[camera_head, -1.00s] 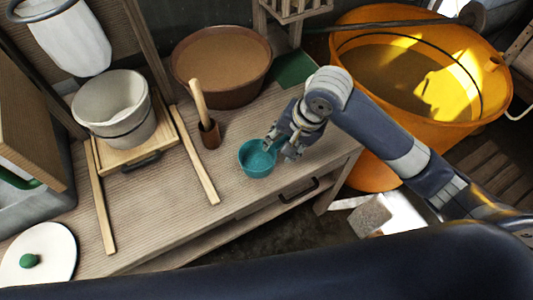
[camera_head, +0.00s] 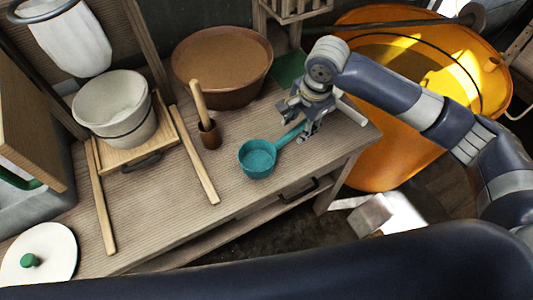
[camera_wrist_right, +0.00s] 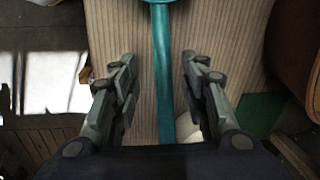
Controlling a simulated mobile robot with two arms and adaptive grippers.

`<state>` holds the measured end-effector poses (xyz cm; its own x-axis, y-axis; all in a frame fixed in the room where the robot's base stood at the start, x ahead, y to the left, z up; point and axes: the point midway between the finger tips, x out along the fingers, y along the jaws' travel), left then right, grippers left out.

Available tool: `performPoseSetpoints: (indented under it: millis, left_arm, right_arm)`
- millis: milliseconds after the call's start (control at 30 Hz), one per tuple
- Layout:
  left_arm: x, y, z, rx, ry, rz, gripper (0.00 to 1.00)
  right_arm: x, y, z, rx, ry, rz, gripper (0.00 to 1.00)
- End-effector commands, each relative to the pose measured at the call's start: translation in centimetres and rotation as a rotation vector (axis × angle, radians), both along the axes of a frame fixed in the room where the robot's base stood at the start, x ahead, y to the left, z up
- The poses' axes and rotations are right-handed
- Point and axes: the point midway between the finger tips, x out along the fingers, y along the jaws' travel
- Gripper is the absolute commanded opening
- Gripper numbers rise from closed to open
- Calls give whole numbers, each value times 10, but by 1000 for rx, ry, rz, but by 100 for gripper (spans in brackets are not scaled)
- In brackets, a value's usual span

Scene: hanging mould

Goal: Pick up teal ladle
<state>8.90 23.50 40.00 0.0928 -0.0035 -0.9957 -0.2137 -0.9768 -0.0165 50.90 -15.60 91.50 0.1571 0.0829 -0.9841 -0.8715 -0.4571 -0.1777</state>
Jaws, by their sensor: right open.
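The teal ladle (camera_head: 257,158) rests on the wooden table, its cup toward the front edge and its handle running up and right under my right gripper (camera_head: 304,128). In the right wrist view the ladle's handle (camera_wrist_right: 162,75) runs between the two fingers of the right gripper (camera_wrist_right: 157,75). The fingers are open, with a gap on both sides of the handle. Only a small part of the cup shows at the top of that view. My left gripper is not in view.
A brown bowl (camera_head: 222,62) of tan contents stands behind the ladle. A wooden cup with a pestle (camera_head: 209,132) stands to its left. A white pot (camera_head: 115,106) sits on a wooden board further left. A large orange tub (camera_head: 400,160) stands beyond the table's right end.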

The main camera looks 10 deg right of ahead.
Motion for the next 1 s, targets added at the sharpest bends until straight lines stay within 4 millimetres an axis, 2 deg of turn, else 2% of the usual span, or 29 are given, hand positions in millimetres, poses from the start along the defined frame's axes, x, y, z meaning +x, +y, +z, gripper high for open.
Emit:
performPoseSetpoints:
  millis: [200, 300, 567, 600, 767, 1000]
  left_arm:
    - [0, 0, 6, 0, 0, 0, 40]
    - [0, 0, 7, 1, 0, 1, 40]
    - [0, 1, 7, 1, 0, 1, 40]
    - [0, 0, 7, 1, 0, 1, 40]
    - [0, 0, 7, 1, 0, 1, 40]
    - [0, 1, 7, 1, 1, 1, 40]
  right_arm:
    - [7, 6, -32, -2, 2, -1, 41]
    - [8, 7, -41, -1, 0, 1, 41]
    - [9, 7, -45, 0, -1, 2, 41]
    - [9, 7, -45, 0, -1, 2, 37]
    - [9, 7, -45, 0, -1, 2, 0]
    - [9, 7, -44, 0, -1, 2, 0]
